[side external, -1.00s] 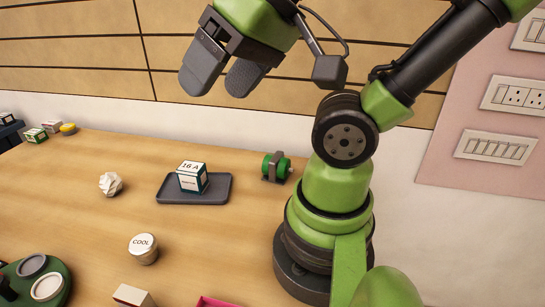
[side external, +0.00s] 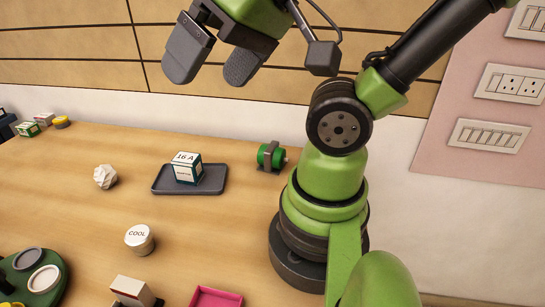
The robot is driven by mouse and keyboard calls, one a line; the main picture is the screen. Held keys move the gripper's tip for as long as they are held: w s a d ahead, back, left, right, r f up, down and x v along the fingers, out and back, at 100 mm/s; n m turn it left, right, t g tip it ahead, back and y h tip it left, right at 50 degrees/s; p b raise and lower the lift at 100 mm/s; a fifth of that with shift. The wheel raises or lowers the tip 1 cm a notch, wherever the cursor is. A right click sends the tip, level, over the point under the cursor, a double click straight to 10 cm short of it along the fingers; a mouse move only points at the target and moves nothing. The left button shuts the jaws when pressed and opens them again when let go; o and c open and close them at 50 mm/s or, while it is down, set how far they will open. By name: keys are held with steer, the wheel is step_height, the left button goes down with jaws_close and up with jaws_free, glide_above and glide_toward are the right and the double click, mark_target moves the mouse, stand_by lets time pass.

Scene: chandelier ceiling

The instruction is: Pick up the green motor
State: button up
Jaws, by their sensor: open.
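The green motor (side external: 277,157) sits on the wooden table, held in a grey bracket, just right of the dark tray and close to my arm's base. A short metal shaft points to the right. My gripper (side external: 209,69) is high above the table at the top of the view, up and to the left of the motor. Its two dark grey fingers are apart with nothing between them. The motor is in full view and nothing touches it.
A white and teal box marked 16 A (side external: 186,168) stands on the dark tray (side external: 215,181). A crumpled white ball (side external: 105,177), a round COOL container (side external: 139,239), a pink tray (side external: 217,298) and a green round holder (side external: 58,276) stand around it. The wall rises behind the table.

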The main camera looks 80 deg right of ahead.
steer(key=n+g+h, duration=0.2)
steer(key=g, duration=0.5)
glide_above(272, 146)
steer(key=f, duration=1.9)
steer(key=shift+s+a, duration=0.15)
steer(key=shift+a, duration=0.1)
steer(key=f, duration=0.5)
steer(key=shift+s+d, duration=0.15)
steer(key=shift+s, duration=0.1)
steer(key=shift+w+d+f, duration=0.1)
steer(key=shift+w+f, duration=0.15)
steer(key=shift+f, duration=1.2)
steer(key=shift+w+f, duration=0.2)
steer(key=shift+f, duration=1.2)
